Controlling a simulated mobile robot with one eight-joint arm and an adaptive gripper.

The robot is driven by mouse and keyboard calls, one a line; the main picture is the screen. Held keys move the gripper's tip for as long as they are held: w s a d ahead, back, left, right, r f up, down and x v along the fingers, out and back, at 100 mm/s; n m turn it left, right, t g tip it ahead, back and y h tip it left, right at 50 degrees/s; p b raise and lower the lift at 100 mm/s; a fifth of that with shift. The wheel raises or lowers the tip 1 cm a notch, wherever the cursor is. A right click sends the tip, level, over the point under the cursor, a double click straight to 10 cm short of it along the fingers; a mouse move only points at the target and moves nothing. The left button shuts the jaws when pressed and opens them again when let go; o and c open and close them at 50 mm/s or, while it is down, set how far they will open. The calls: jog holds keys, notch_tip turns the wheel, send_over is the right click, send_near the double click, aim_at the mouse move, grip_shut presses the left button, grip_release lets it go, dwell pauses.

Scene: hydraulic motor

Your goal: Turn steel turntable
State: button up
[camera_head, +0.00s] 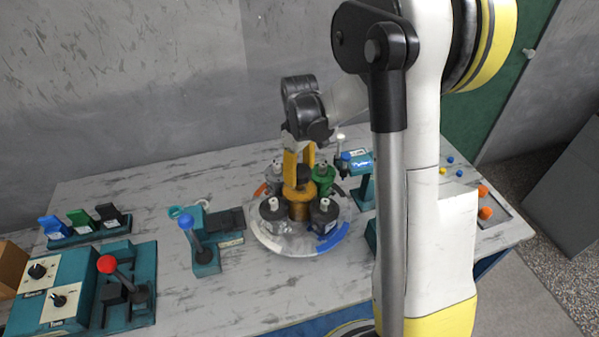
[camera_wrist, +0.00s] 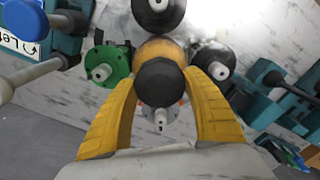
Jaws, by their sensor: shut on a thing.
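The steel turntable (camera_head: 277,243) is a round pale disc with coloured rim segments, lying on the table. Several motors stand on it, among them a green one (camera_head: 324,178) and a dark one (camera_head: 324,212). A brass-coloured central post (camera_head: 298,205) with a dark hexagonal top (camera_wrist: 162,86) rises from its middle. My gripper (camera_head: 300,186) comes down from above. Its yellow fingers are shut around the post, one on each side in the wrist view (camera_wrist: 160,95). The green motor (camera_wrist: 106,66) is left of the fingers there.
A teal control box (camera_head: 60,290) with knobs and a red-knobbed lever (camera_head: 107,264) stands at the left front. A blue-knobbed lever (camera_head: 186,222) stands left of the turntable.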

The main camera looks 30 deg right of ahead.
jog(key=shift+n+b, duration=0.35)
jog(key=shift+n, duration=5.95)
jog(key=o, duration=1.4)
notch_tip(320, 180, up, 12)
